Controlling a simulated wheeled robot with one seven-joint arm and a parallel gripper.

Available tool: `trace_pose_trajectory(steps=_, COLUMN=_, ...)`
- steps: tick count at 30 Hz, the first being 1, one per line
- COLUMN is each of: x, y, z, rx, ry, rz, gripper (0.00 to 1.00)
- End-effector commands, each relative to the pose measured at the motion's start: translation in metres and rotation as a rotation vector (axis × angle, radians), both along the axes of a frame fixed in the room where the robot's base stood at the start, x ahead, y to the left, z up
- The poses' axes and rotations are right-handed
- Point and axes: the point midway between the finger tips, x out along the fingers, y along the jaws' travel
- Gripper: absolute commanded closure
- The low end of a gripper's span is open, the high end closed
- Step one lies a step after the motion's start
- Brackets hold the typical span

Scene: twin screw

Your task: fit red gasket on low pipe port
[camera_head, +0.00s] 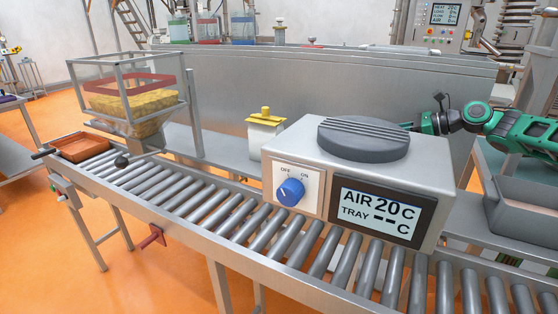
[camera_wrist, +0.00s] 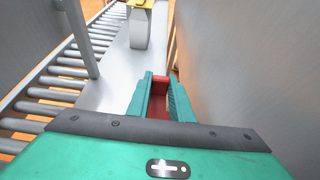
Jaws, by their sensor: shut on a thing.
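My gripper (camera_wrist: 160,92) shows in the wrist view with two teal fingers close together. Between them is a red piece (camera_wrist: 158,108), which I take to be the red gasket; its shape is mostly hidden by the fingers. In the head view my green arm reaches in from the right, and my gripper is hidden behind the grey box with the dial. I cannot make out the low pipe port in either view. In the wrist view the fingers are over a grey metal ledge (camera_wrist: 118,82), beside a tall metal wall (camera_wrist: 235,60) on the right.
A white container with a yellow top (camera_head: 266,130) stands on the ledge, ahead of the fingers in the wrist view (camera_wrist: 141,28). The grey dial box (camera_head: 350,170) stands at the roller conveyor (camera_head: 190,208). A hopper (camera_head: 133,95) and an orange-red tray (camera_head: 80,147) are at left.

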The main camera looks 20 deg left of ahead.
Motion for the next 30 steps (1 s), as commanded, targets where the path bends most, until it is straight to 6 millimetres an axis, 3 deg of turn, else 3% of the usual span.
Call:
trace_pose_trajectory(steps=18, x=-0.072, y=0.093, z=-0.067, rx=0.000, ry=0.003, rz=0.023, gripper=1.00)
trace_pose_trajectory(steps=30, x=-0.082, y=0.106, z=-0.092, rx=0.001, ry=0.003, rz=0.021, gripper=1.00)
